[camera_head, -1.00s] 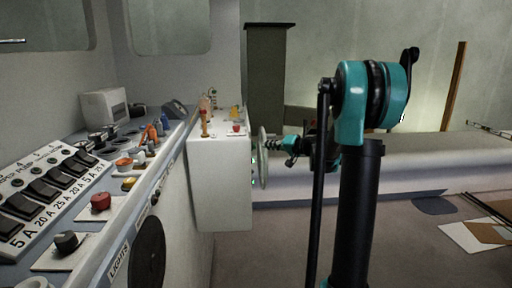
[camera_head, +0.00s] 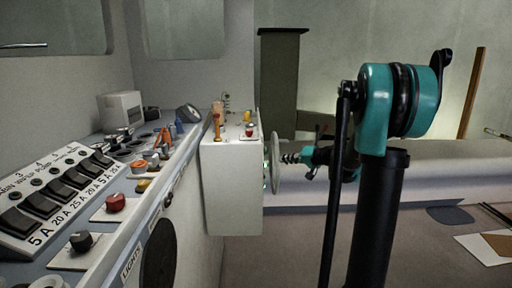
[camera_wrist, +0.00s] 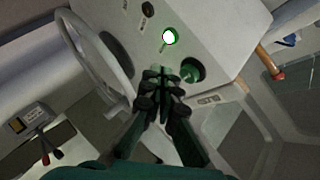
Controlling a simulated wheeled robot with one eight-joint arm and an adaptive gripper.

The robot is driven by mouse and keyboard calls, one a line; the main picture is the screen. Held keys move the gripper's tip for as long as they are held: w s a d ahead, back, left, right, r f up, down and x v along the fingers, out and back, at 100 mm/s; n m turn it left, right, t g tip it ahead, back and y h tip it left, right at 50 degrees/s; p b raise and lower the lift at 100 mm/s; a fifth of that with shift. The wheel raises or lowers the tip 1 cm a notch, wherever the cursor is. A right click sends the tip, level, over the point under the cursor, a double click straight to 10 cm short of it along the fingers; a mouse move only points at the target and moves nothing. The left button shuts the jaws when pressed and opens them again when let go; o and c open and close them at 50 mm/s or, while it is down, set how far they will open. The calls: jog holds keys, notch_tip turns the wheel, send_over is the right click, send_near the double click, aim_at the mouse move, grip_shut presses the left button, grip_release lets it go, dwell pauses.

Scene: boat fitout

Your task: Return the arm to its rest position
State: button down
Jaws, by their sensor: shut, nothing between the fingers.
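My gripper (camera_wrist: 162,76) is shut and empty in the wrist view, its dark fingers together in front of a pale panel. The panel (camera_wrist: 205,18) carries a lit green-ringed button (camera_wrist: 169,37) just beyond the fingertips and a dark green round knob (camera_wrist: 192,70) to their right. A grey handwheel (camera_wrist: 97,62) is left of the fingers. In the head view my gripper (camera_head: 288,158) points left at the right side of a white box (camera_head: 232,190), close to the handwheel (camera_head: 276,163). Contact cannot be told there. My teal and black arm is raised and bent at right.
A console (camera_head: 80,208) with rocker switches and knobs runs along the left. Small levers and a red button (camera_head: 249,132) top the white box. A bench (camera_head: 450,165) lies behind my arm. Floor at lower right holds a flat panel (camera_head: 485,248).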

jog(key=s+d+f+g+h, duration=0.1)
jog(key=s+f+h, duration=0.2)
jog(key=s, duration=0.9)
jog(key=s+d+f+n+g+h, duration=0.1)
jog(key=s+f+g+h, duration=0.1)
jog(key=s+f, duration=0.8)
jog(key=s+d+f+n+g+h, duration=0.1)
jog(key=s+f+h, duration=0.4)
jog(key=s, duration=1)
notch_tip(320, 180, down, 2)
jog(key=shift+d+g, duration=0.55)
jog(key=shift+g, duration=0.15)
jog(key=shift+w, duration=0.1)
